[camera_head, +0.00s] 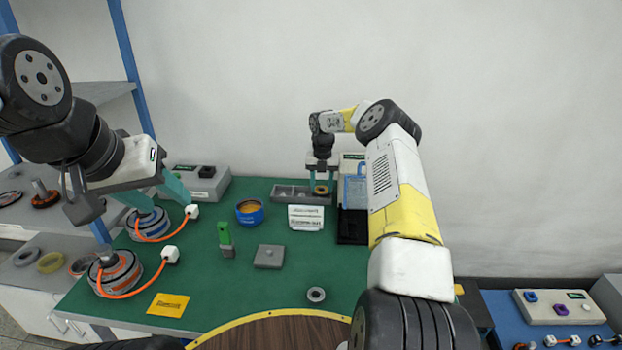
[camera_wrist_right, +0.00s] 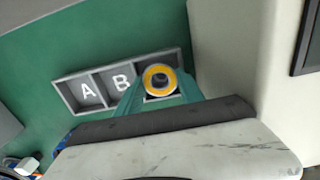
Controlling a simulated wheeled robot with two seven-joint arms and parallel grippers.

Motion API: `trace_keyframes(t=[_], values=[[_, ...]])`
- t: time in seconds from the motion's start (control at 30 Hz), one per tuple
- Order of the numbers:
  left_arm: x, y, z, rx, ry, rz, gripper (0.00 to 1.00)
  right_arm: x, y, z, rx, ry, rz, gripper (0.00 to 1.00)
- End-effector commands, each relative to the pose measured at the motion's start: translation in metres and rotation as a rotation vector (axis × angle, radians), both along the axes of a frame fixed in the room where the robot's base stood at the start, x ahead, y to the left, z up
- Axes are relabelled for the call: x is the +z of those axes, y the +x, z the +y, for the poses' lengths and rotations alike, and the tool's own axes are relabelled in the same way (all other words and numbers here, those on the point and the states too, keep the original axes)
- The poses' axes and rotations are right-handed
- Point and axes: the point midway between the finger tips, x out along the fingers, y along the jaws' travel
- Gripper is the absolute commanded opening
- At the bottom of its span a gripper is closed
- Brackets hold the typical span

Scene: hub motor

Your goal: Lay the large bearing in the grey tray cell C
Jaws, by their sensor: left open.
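The grey tray (camera_head: 290,190) lies at the back of the green bench. In the right wrist view its cells A and B show their letters on the tray (camera_wrist_right: 59,84), and cell C is mostly covered. The large bearing (camera_wrist_right: 147,73), a ring with a yellow face, is between the fingertips of my right gripper (camera_wrist_right: 160,82), over cell C. In the head view my right gripper (camera_head: 321,190) appears shut on it at the tray's right end. Whether the bearing touches the cell floor cannot be told. My left gripper (camera_head: 138,208) is open and empty above the bench's left side.
Two motor hubs with orange cables (camera_head: 117,274) stand at the left. A blue cup (camera_head: 250,213), green-handled tool (camera_head: 225,238), grey block (camera_head: 269,257), small ring (camera_head: 316,295) and white sign (camera_head: 306,218) stand on the bench. A black tray (camera_head: 352,228) is right of the grey tray.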

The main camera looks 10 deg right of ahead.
Motion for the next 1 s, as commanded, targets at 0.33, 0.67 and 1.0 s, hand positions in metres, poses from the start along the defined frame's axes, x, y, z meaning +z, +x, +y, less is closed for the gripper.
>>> trace_keyframes(t=[0.33,0.67,1.0], values=[[0.0,0.0,0.0,0.0,0.0,0.0,0.49,0.011,-0.01,-0.003,0.004,-0.005,0.031,0.66],[0.0,0.0,0.0,0.0,0.0,0.0,0.49,0.085,-0.008,0.0,0.003,-0.001,0.025,0.66],[0.0,0.0,0.0,0.0,0.0,0.0,0.49,0.13,-0.012,0.009,-0.045,-0.006,0.005,0.66]])
